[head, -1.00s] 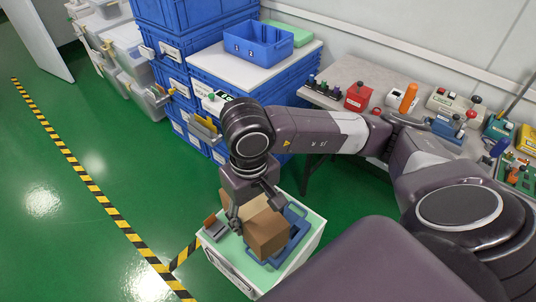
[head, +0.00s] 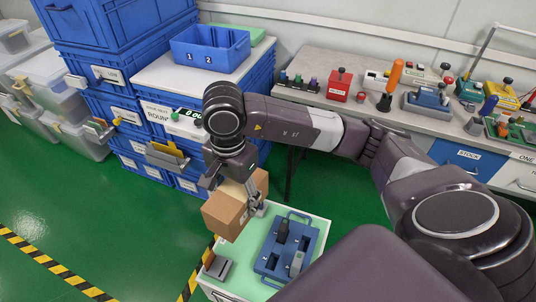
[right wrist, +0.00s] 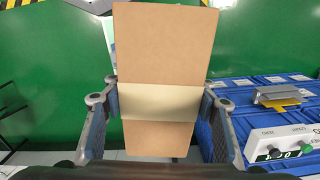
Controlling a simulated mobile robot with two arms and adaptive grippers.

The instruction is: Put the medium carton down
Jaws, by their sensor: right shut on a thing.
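The medium carton (head: 228,211) is a plain brown box. My right gripper (head: 240,192) is shut on it and holds it, tilted, in the air near the green-topped low cabinet (head: 238,245). In the right wrist view the carton (right wrist: 160,60) sits between the two grey fingers of the gripper (right wrist: 157,103), with a pale tape band across it. Green floor and blue crates show beyond it. My left gripper is not in view.
The low cabinet bears a blue tray (head: 266,262) with dark and grey parts, and a grey holder (head: 220,268). Stacked blue crates (head: 118,75) stand behind. A bench (head: 318,62) with several testers runs along the wall. Green floor (head: 60,190) is clear at left.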

